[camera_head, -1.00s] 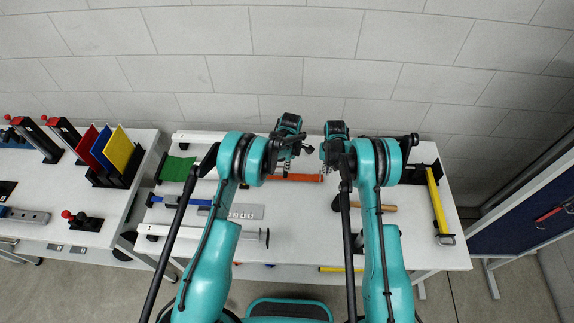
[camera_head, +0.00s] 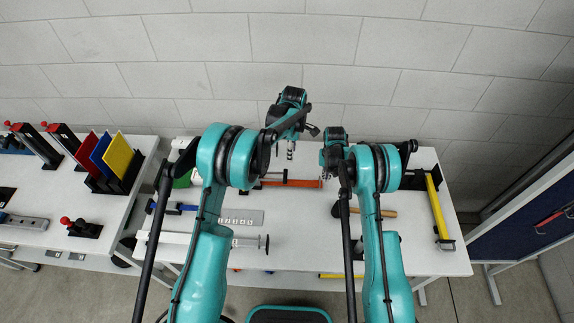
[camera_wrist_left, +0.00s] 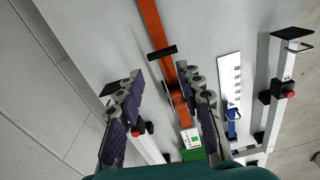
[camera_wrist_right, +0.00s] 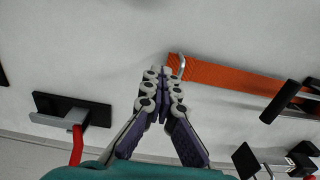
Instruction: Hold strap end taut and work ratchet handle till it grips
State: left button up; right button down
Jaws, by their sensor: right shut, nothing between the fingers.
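The orange strap (camera_head: 305,184) lies flat on the white table; in the right wrist view, a metal hook (camera_wrist_right: 181,66) is at its end. The ratchet handle appears as a black crossbar on a metal frame over the strap in the left wrist view (camera_wrist_left: 162,52) and the right wrist view (camera_wrist_right: 280,100). My left gripper (camera_head: 290,155) is open and empty above the strap, its fingers (camera_wrist_left: 163,85) apart with the strap visible between them. My right gripper (camera_head: 328,173) is shut and empty; its fingertips (camera_wrist_right: 165,74) appear beside the hook, contact unclear.
A hammer with a wooden handle (camera_head: 375,212) lies right of the strap. A yellow level-like bar (camera_head: 438,207) is near the right edge. Long clamps (camera_head: 250,242) and a grey plate (camera_head: 240,217) lie left. A grey block wall (camera_head: 300,50) stands behind the table.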

aim_at(285, 175)
pick_arm(q)
jog(key=a+f+m+h, duration=0.35)
jog(key=a+m, duration=0.25)
jog(key=m, duration=1.1)
jog(key=shift+y, duration=0.25)
jog(key=x, duration=1.1)
jog(key=shift+d+f, duration=0.2)
jog(key=shift+f, duration=0.1)
grip_shut()
